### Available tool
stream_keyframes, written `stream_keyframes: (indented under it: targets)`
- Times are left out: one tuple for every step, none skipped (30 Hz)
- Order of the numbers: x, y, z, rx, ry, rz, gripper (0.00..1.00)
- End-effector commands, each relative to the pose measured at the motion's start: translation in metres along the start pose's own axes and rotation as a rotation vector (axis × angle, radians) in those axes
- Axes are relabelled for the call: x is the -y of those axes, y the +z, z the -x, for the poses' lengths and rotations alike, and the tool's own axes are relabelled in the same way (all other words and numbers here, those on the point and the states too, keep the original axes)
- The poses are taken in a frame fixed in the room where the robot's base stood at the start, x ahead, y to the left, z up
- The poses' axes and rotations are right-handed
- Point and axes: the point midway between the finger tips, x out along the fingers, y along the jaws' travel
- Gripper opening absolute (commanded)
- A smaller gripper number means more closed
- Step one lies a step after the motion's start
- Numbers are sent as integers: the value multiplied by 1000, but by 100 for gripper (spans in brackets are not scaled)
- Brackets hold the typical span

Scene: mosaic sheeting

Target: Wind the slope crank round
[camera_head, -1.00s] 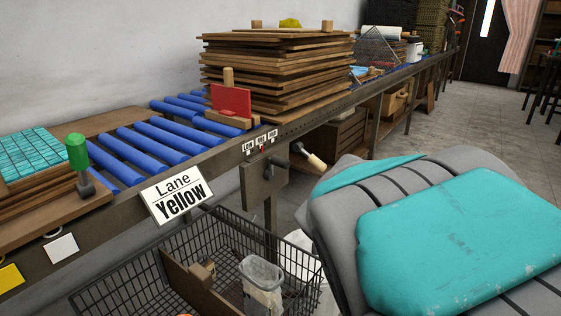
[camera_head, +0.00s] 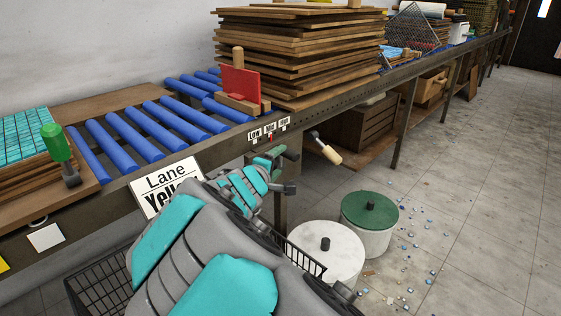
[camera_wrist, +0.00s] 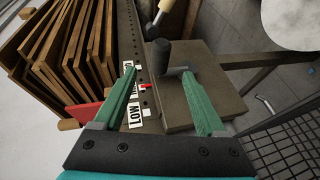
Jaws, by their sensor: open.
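The slope scale with Low, Mid and High labels (camera_head: 269,129) and a red pointer is on the conveyor's side rail. In the wrist view, a brown plate (camera_wrist: 205,88) beside the scale carries a dark crank with an upright black knob (camera_wrist: 161,52). My gripper (camera_wrist: 157,72) is open, its green fingers on either side of the knob, which shows just beyond the tips. I see no clear contact. In the head view my gripper (camera_head: 277,165) is in front of the plate and hides most of the crank.
A lever with a wooden handle (camera_head: 328,152) sticks out from the rail just right of my gripper. A red stop block (camera_head: 239,86) and stacked boards (camera_head: 298,55) are above. A wire basket (camera_head: 92,284) and two lidded tubs (camera_head: 370,213) stand below.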

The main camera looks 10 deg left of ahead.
Motion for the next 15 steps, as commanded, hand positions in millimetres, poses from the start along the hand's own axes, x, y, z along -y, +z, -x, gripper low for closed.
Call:
stream_keyframes:
  targets:
    - [0,2,-7,4,-1,0,74]
    - [0,2,-12,5,-2,-1,74]
    - [0,2,-18,4,-2,-1,74]
    - [0,2,-22,5,-3,-2,74]
    - [0,2,-27,5,-3,-1,74]
    - [0,1,-33,4,-4,-1,74]
    - [0,2,-38,5,-3,-2,74]
    - [0,2,-42,5,-3,-3,74]
    - [0,2,-47,5,-3,-4,74]
    - [0,2,-51,5,-3,-3,74]
    - [0,2,-54,5,-3,-2,74]
    - [0,3,-58,5,-3,-2,74]
    - [0,2,-61,5,-3,-1,74]
    - [0,2,-63,5,-3,-1,74]
    - [1,2,-65,5,-3,-1,74]
